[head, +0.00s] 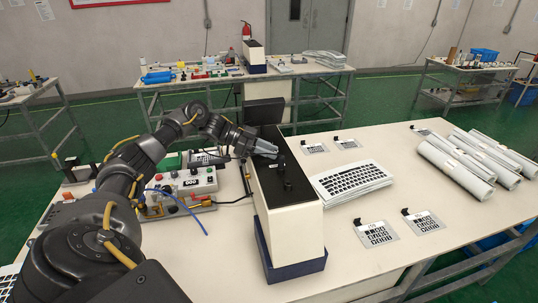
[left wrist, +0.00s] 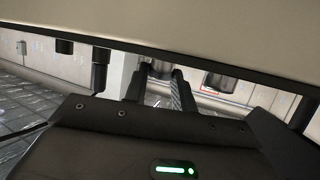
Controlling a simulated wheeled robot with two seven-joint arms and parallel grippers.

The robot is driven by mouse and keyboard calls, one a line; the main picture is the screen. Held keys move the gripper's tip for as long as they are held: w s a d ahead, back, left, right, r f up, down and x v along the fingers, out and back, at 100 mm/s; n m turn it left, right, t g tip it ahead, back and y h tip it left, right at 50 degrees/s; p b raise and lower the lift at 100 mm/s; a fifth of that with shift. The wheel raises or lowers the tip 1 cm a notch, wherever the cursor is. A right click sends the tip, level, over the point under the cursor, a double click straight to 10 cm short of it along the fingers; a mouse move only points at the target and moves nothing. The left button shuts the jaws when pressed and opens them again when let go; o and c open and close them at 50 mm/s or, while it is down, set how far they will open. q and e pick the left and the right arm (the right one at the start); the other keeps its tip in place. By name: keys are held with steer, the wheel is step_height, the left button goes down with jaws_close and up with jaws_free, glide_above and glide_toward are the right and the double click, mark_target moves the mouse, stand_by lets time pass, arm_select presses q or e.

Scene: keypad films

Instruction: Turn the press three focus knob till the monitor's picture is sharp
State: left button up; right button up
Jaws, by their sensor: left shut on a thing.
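The press (head: 294,228) is a tall cream box with a black top, standing on the table near the middle of the head view. My left gripper (head: 268,149) reaches over the far part of its top from the left. In the left wrist view my left gripper (left wrist: 157,88) has its two fingers around a dark round knob (left wrist: 160,68), shut on it. Other dark knobs (left wrist: 218,82) stand on either side of it there. A dark monitor (head: 264,111) stands behind the press; I cannot make out its picture. My right gripper is out of view.
A keypad sheet stack (head: 352,180) lies right of the press. Small keypad films (head: 376,233) and rolled sheets (head: 460,165) lie farther right. Bare tabletop (head: 240,250) shows in front.

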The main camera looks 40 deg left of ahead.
arm_select(q)
steer(key=shift+w+a+m+g+h+b, duration=0.1)
steer(key=shift+m+g+h+b, duration=0.3)
steer(key=shift+m+g+b, duration=0.25)
steer(key=o, duration=1)
steer(key=shift+a+g, duration=0.15)
steer(key=shift+g, duration=0.1)
steer(key=v, duration=1)
steer(key=shift+s+r, duration=0.15)
steer(key=shift+s, duration=0.15)
steer(key=shift+a, duration=0.2)
